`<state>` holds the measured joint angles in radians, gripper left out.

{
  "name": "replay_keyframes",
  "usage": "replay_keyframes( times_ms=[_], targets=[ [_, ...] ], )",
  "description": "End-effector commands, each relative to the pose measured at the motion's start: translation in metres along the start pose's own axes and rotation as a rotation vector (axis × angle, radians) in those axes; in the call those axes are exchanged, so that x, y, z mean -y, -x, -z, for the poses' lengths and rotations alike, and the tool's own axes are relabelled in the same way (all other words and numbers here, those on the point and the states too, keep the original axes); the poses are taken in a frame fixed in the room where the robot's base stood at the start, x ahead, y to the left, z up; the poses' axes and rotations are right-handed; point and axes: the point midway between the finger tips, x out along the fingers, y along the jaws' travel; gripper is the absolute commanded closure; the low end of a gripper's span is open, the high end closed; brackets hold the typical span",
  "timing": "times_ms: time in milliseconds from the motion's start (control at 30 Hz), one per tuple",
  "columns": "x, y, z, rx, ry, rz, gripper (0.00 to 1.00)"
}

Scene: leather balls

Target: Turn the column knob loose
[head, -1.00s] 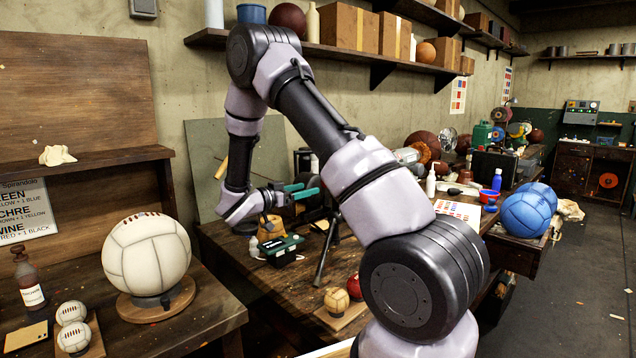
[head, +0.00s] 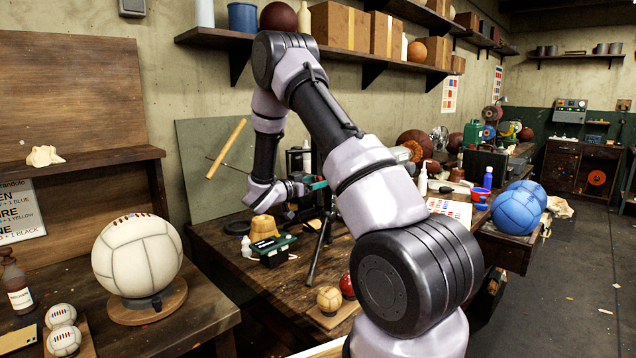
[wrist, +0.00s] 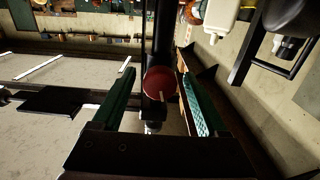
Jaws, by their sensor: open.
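The red round column knob (wrist: 158,83), with a pale mark on its face, shows in the wrist view against a dark column (wrist: 160,35). My gripper (wrist: 158,77) is open, with one green finger on each side of the knob. Gaps show between fingers and knob; I cannot tell how far the fingertips reach along it. In the head view my gripper (head: 318,186) is at the dark upright equipment at the back of the bench, one teal finger showing. My arm hides the rest, and I cannot make out the knob there.
Small balls (head: 330,299) sit at the bench front.

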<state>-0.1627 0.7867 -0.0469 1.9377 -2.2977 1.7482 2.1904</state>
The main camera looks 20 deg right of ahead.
Motion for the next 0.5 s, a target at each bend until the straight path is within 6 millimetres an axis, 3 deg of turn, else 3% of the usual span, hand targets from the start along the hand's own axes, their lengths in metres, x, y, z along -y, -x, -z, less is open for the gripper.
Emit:
replay_keyframes(
  times_ms=[100,133,300,500],
  targets=[
    [0.0000,0.0002,0.0000,0.000,0.000,0.000,0.24],
    [0.0000,0.0002,0.0000,0.000,0.000,0.000,0.32],
    [0.0000,0.0003,0.0001,0.000,0.000,0.000,0.97],
    [0.0000,0.0004,0.0001,0.000,0.006,0.000,1.00]
  ],
)
